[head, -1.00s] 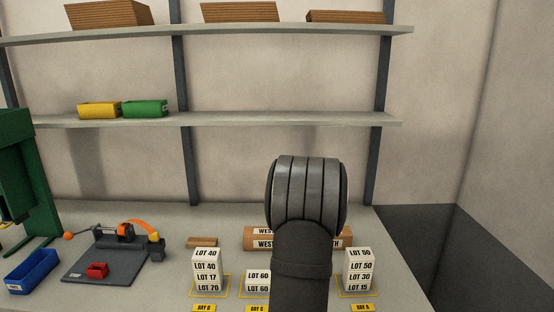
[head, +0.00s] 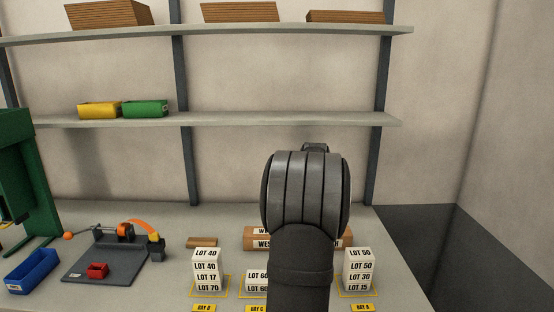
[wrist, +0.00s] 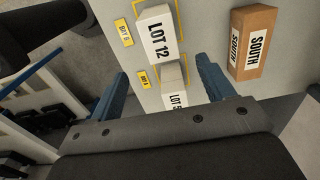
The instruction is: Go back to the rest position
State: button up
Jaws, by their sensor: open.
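My gripper (wrist: 161,66) is open in the wrist view, its two blue fingers apart. I see nothing held between them. A white box marked LOT 12 (wrist: 157,38) stands on the bench beyond the fingers, and another white LOT box (wrist: 174,95) shows in the gap between them, partly hidden by the gripper body. A brown SOUTH box (wrist: 252,42) lies to the right of the right finger. In the head view my dark arm stands at the middle front and hides the fingers.
Stacked LOT boxes (head: 206,268) stand left of my arm, and another stack (head: 358,268) to its right. Brown WEST boxes (head: 256,243) are partly behind it. A grey fixture plate (head: 125,272) and blue bin (head: 32,270) are at left. Shelves (head: 260,119) span the back.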

notch_tip(320, 180, down, 13)
jog(key=shift+r, duration=0.1)
jog(key=r, duration=0.5)
jog(key=shift+s+d, duration=0.15)
jog(key=shift+d, duration=0.05)
jog(key=s+d+r, duration=0.7)
jog(key=d, duration=0.1)
jog(key=w+a+f, duration=0.2)
jog(key=a+f, duration=0.1)
jog(key=a, duration=0.4)
jog(key=w+a+f, duration=0.2)
jog(key=a+f, duration=0.2)
jog(key=a, duration=0.4)
jog(key=w+a+f, duration=0.2)
jog(key=a+f, duration=0.2)
jog(key=a, duration=0.4)
jog(key=shift+w+a+f, duration=0.1)
jog(key=shift+w+f, duration=0.15)
jog(key=shift+w, duration=0.1)
jog(key=f, duration=0.1)
jog(key=a+f, duration=0.1)
jog(key=f, duration=0.1)
jog(key=shift+w+a, duration=0.15)
jog(key=shift+w, duration=0.15)
jog(key=shift+f, duration=0.5)
